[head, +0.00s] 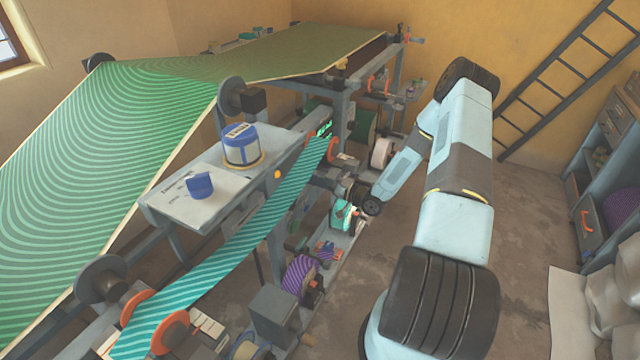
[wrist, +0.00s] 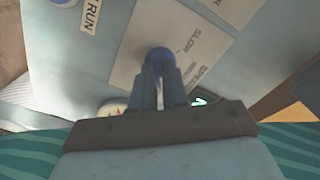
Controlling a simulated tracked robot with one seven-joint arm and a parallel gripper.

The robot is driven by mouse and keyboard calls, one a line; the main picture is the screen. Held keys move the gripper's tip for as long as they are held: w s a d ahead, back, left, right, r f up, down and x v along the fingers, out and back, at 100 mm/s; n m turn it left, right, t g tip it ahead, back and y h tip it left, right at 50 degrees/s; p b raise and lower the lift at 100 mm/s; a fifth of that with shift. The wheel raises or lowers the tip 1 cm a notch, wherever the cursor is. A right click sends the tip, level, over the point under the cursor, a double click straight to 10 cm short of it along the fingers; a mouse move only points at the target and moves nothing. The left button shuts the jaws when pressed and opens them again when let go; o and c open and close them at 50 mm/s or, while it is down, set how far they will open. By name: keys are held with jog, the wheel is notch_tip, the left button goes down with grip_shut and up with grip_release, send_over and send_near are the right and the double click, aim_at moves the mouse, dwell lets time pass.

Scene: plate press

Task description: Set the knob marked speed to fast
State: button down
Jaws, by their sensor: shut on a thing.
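In the wrist view a round blue knob (wrist: 159,56) sits on a pale label plate (wrist: 130,68). The plate reads SLOW on the right, with part of another word, seemingly SPEED, below it. My gripper (wrist: 160,72) has its two blue fingers closed on this knob. The fingers hide the lower part of the knob and plate. I cannot make out a pointer or where the knob is set, and no FAST mark is readable. In the head view my arm reaches down on the right side of the machine; the fingers and this knob cannot be made out there.
A RUN label (wrist: 91,14) is at the wrist view's upper left. A green lit mark (wrist: 200,101) glows right of the fingers. In the head view, a striped teal web (head: 262,222) runs beside a desk (head: 160,202) holding a blue-capped jar (head: 241,150). A ladder (head: 565,70) leans behind.

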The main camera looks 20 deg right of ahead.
jog(key=shift+d+m, duration=0.15)
jog(key=shift+m, duration=0.55)
jog(key=c, duration=1.1)
grip_release()
jog(key=shift+c, duration=0.2)
jog(key=v, duration=1.3)
jog(key=shift+s+d, duration=0.2)
jog(key=shift+d, duration=0.05)
